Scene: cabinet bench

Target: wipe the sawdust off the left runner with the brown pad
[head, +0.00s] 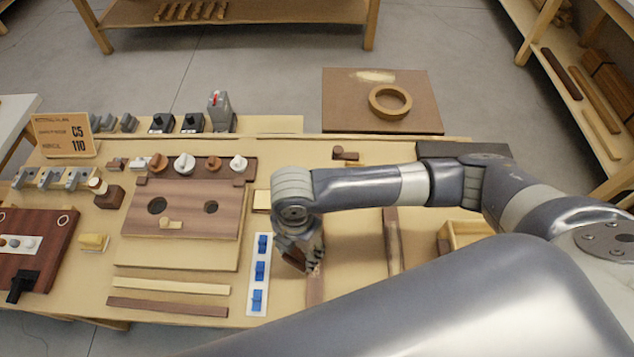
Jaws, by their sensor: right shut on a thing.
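The left runner (315,291) is a brown strip on the bench, running away from me. My right gripper (312,264) points down over it, shut on the brown pad, which is mostly hidden by the fingers and the wrist. A small pale patch of sawdust shows on the runner close to the fingertips; the arm hides part of the strip, so how much dust lies there I cannot tell. The right runner (393,240) is a similar brown strip further right, partly behind my arm. My left gripper is not in view.
A white strip with blue switches (260,271) lies just left of the left runner. A brown board with two holes (185,208) is further left. A wooden box (466,232) stands right of the right runner. Bare bench lies between the runners.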

